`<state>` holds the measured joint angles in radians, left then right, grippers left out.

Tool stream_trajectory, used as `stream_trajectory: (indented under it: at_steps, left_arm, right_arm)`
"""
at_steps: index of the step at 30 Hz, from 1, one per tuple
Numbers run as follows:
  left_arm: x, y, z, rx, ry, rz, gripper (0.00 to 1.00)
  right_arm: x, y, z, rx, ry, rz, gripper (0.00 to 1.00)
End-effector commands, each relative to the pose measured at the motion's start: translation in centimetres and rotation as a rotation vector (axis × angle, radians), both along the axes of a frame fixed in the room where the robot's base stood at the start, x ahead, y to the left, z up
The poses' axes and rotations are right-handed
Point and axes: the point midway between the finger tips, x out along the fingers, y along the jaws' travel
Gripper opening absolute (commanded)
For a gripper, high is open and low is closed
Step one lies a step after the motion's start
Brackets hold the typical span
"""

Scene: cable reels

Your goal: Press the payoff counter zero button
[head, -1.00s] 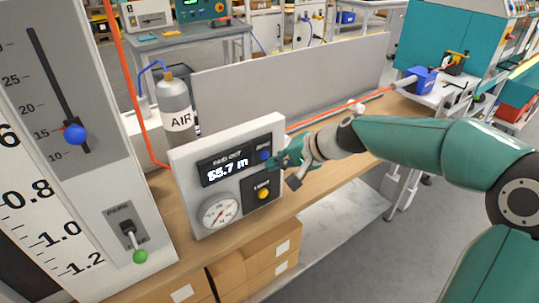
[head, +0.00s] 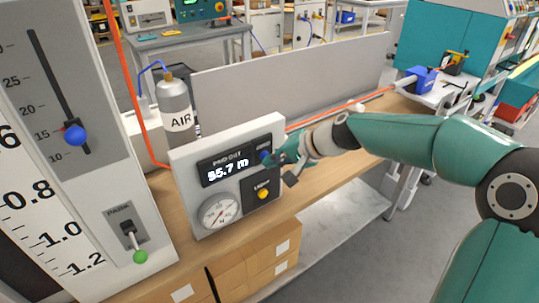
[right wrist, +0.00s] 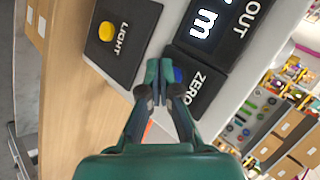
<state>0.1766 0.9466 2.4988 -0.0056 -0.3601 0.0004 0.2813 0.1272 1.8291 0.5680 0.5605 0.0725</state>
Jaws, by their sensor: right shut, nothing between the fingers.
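The payoff counter panel (head: 181,158) is a light grey upright box on the wooden bench, its display (head: 228,168) reading about 55.7 m. The blue zero button (head: 264,157) is at its upper right. It also shows in the right wrist view as a blue patch (right wrist: 179,75) beside the word ZERO, partly hidden by my fingers. My right gripper (head: 272,160) is shut and empty, its fingertips at the zero button; I cannot tell whether they touch it. In the right wrist view my right gripper (right wrist: 158,75) shows its fingertips together. My left gripper is not in view.
A yellow light button (head: 263,194) and a round gauge (head: 219,213) sit lower on the panel. An AIR cylinder (head: 177,112) stands behind it. A tall scale panel (head: 95,190) with a green-tipped park lever (head: 139,256) stands left. An orange cable (head: 330,117) runs behind.

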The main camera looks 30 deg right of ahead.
Motion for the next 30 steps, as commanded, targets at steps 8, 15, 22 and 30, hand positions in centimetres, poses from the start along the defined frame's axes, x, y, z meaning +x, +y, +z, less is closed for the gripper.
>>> stream_trajectory:
  at_steps: [8, 15, 22, 30]
  left_arm:
    - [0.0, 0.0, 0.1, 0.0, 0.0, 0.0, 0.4]
    - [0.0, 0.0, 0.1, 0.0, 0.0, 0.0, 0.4]
    - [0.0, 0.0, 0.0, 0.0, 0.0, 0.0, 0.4]
    - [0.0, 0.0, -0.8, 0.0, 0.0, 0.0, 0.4]
  right_arm:
    - [0.4, 0.0, 0.0, -0.001, 0.0, 0.001, 0.0]
    - [0.5, 0.1, 0.0, 0.0, 0.0, -0.001, 0.0]
    - [0.4, 0.0, 0.0, 0.0, -0.001, -0.001, 0.0]
    - [-0.8, -0.1, -0.1, 0.0, -0.001, -0.001, 0.0]
